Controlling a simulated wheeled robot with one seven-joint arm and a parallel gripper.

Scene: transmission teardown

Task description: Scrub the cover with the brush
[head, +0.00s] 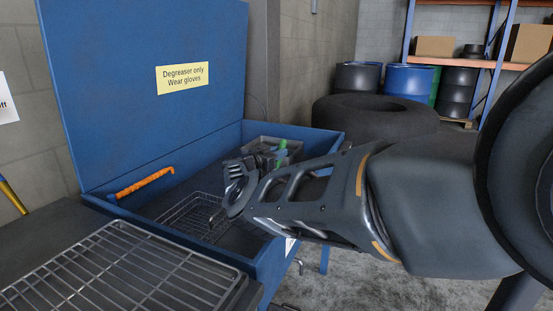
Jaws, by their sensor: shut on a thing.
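My gripper (236,188) reaches from the right into the open blue wash tank (335,140), above its wire basket (185,215). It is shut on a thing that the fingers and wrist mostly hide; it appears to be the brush. A green piece (281,150) shows just behind the gripper, by a grey bin at the tank's back; I cannot tell whether it is part of the brush. I cannot make out the cover; the arm and gripper hide part of the tank.
The raised blue lid (150,80) bears a yellow sign (182,78). An orange hose or spout (145,184) crosses the tank's left side. A wire rack (115,275) lies at front left. A large tyre (375,120) and several drums stand behind the tank.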

